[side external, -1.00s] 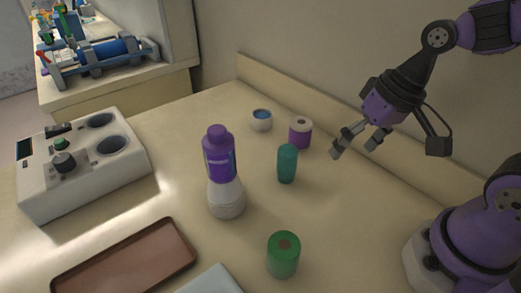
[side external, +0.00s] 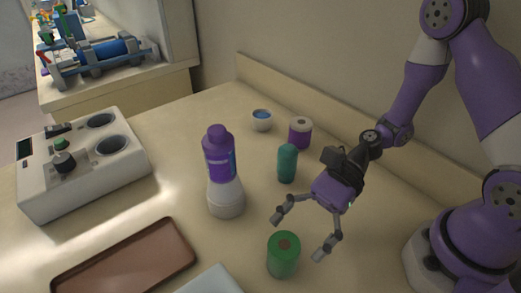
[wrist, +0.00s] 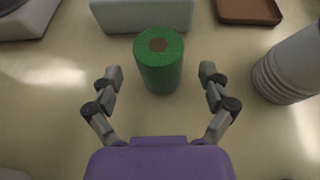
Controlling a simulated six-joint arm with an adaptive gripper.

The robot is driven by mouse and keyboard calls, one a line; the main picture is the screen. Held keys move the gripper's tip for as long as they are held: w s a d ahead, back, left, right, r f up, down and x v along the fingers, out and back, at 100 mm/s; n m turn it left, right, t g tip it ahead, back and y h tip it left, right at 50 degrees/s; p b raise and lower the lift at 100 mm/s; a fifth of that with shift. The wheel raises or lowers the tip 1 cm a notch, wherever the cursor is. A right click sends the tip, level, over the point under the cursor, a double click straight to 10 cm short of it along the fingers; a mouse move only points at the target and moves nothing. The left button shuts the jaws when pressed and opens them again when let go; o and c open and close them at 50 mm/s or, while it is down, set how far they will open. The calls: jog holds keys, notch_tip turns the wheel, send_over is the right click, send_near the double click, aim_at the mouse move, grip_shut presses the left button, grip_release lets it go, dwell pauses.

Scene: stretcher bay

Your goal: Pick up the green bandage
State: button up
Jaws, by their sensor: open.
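The green bandage (side external: 283,255) is an upright green roll with a brown core, standing on the table near the front in the side view. In the wrist view the green bandage (wrist: 160,66) stands ahead of my gripper, centred between the fingers. My gripper (side external: 297,238) is open and empty, tilted down, with its fingertips above and just behind the roll in the side view. In the wrist view my gripper (wrist: 160,72) has its fingers spread to either side of the roll, with a gap on both sides.
A white bottle with a purple top (side external: 222,172) stands left of my gripper. A teal cylinder (side external: 287,163), a purple roll (side external: 300,133) and a small cup (side external: 262,120) stand behind. A brown tray (side external: 125,262), a pale box (wrist: 140,14) and a white device (side external: 82,165) are also there.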

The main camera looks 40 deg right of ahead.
aim_at(272, 266)
jog(key=x, duration=0.5)
jog(key=shift+a+f, duration=0.3)
jog(key=c, duration=1.3)
jog(key=shift+c, duration=0.3)
